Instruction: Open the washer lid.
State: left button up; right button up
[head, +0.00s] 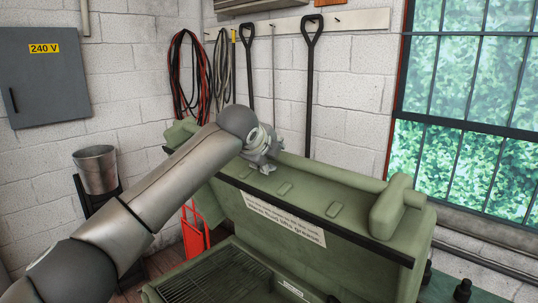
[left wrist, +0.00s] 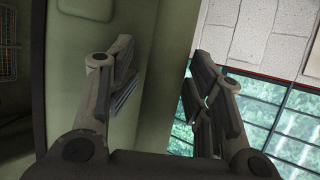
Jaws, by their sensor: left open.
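The green washer lid (head: 325,225) stands raised in the head view, its inner face with a paper label (head: 284,219) turned toward me. The washer's tub (head: 262,260) is open below it, with a wire rack inside. My left gripper (head: 265,165) is at the lid's upper edge, left of its middle, and is partly hidden by its own wrist. In the left wrist view the fingers of my left gripper (left wrist: 160,88) are spread wide. The lid (left wrist: 168,75) shows behind and between them. I cannot tell if a finger touches it. My right gripper is in neither view.
A white block wall with hanging cables (head: 190,68) and shovels (head: 310,70) stands behind the lid. A window (head: 465,130) is at right. A metal bucket (head: 96,170) and a red frame (head: 194,230) stand left of the washer. Dark fittings (head: 462,289) sit at lower right.

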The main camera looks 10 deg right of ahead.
pick_arm(q)
jog(key=shift+v, duration=0.8)
jog(key=v, duration=1)
jog(key=shift+s+a, duration=0.1)
jog(key=shift+a, duration=0.05)
